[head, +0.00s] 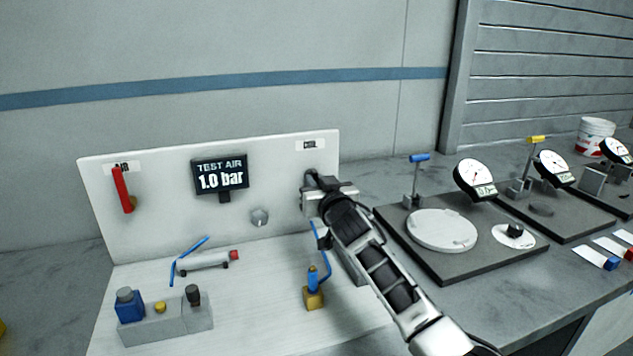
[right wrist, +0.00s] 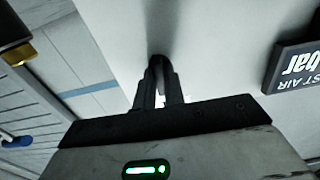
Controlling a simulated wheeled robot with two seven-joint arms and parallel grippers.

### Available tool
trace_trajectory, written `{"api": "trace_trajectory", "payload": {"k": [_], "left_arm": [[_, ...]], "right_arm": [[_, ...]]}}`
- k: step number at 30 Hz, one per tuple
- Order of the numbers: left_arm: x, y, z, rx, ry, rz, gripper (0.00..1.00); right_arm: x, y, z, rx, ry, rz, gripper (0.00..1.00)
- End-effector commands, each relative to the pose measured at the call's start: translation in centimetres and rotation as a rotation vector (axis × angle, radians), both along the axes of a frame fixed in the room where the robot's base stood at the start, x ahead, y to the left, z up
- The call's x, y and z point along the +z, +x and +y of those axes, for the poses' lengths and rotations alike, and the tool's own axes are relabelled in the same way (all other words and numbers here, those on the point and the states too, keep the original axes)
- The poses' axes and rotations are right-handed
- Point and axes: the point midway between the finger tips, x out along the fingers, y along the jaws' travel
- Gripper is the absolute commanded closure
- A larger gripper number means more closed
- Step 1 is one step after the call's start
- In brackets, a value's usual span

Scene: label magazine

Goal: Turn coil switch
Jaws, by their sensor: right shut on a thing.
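My right gripper (head: 315,182) is at the right side of the upright white panel, just below a small label (head: 317,144) whose text I cannot read clearly. In the right wrist view its two fingers (right wrist: 160,88) are shut on a dark switch (right wrist: 158,62) at the panel face. I take this as the coil switch; the fingers and hand hide most of it, so its angle cannot be told. My left gripper is not in view.
The white panel (head: 270,180) also carries a red lever (head: 122,189), a "TEST AIR 1.0 bar" display (head: 220,175) and a grey knob (head: 260,217). Dial gauges (head: 474,179) stand on dark plates at the right.

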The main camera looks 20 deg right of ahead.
Motion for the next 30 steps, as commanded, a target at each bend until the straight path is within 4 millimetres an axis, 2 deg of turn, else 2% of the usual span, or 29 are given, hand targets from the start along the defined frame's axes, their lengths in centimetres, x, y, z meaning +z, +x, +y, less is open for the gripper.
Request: {"api": "trace_trajectory", "payload": {"k": [18,19,21,30], "left_arm": [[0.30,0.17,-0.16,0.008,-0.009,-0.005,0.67],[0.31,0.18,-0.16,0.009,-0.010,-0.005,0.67],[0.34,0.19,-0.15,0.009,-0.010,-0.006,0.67],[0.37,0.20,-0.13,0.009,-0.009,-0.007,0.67]], "right_arm": [[0.00,0.00,-0.01,0.000,-0.047,-0.003,1.00],[0.00,0.00,-0.01,0.000,-0.047,-0.003,0.81],[0.00,0.00,-0.01,0.000,-0.047,-0.002,0.67],[-0.03,-0.12,-0.02,0.000,-0.043,-0.001,0.67]]}}
